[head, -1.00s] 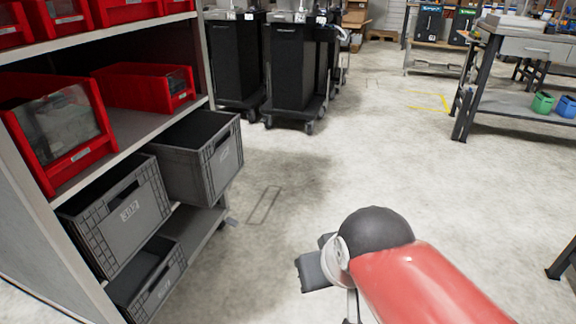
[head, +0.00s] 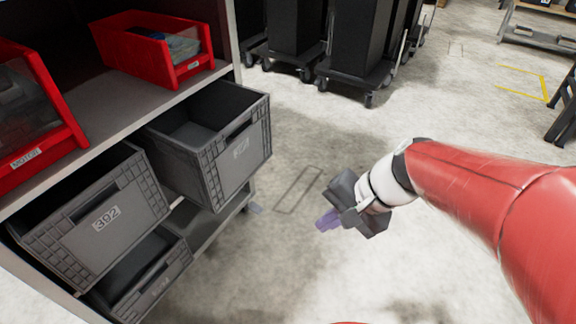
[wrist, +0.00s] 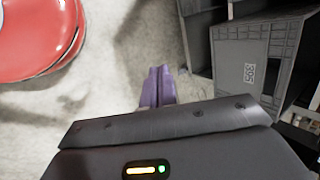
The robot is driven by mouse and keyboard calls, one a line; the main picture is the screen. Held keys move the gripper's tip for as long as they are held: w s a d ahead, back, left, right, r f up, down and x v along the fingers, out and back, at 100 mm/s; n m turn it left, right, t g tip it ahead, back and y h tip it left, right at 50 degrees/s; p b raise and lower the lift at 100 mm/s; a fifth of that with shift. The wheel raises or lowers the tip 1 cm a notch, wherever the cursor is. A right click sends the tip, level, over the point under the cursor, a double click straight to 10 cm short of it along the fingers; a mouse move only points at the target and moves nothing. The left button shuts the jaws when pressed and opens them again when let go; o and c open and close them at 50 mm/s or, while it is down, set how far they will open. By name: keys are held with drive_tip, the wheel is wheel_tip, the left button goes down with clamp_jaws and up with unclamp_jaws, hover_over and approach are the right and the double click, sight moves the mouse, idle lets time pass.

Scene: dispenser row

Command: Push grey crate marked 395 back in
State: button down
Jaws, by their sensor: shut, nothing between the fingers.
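The grey crate marked 395 (head: 244,157) sticks out of the shelf past its neighbour in the head view. It is open-topped, and its label is too small to read there. In the wrist view the crate (wrist: 262,72) shows at the upper right, turned sideways, with 395 legible on its front. My gripper (head: 327,221) is shut and empty, with purple fingertips. It is in the open to the right of the crate's front, apart from it. In the wrist view my fingertips (wrist: 157,86) are left of the crate, with floor behind them.
A grey crate marked 392 (head: 105,219) sits on the same shelf, nearer me. Another grey crate (head: 150,280) is below. Red bins (head: 160,48) stand on the shelf above. Dark wheeled carts (head: 357,50) stand behind. The floor (head: 300,260) around my gripper is clear.

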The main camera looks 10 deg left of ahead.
drive_tip(key=w+a+f+m+g+y, duration=0.1)
drive_tip(key=w+a+f+m+y, duration=0.25)
drive_tip(key=a, duration=0.35)
drive_tip(key=m+t+y+b, duration=0.2)
drive_tip(key=m+t+y, duration=0.5)
drive_tip(key=m, duration=0.8)
approach(244, 157)
drive_tip(key=shift+h, duration=0.25)
drive_tip(key=x, duration=0.6)
drive_tip(key=shift+s+a+r, duration=0.1)
drive_tip(key=shift+r, duration=0.15)
drive_tip(key=shift+a+n, duration=0.1)
drive_tip(key=shift+n, duration=0.15)
drive_tip(key=shift+b+x, duration=1.65)
drive_tip(key=shift+x, duration=5.35)
drive_tip(key=shift+v, duration=4.5)
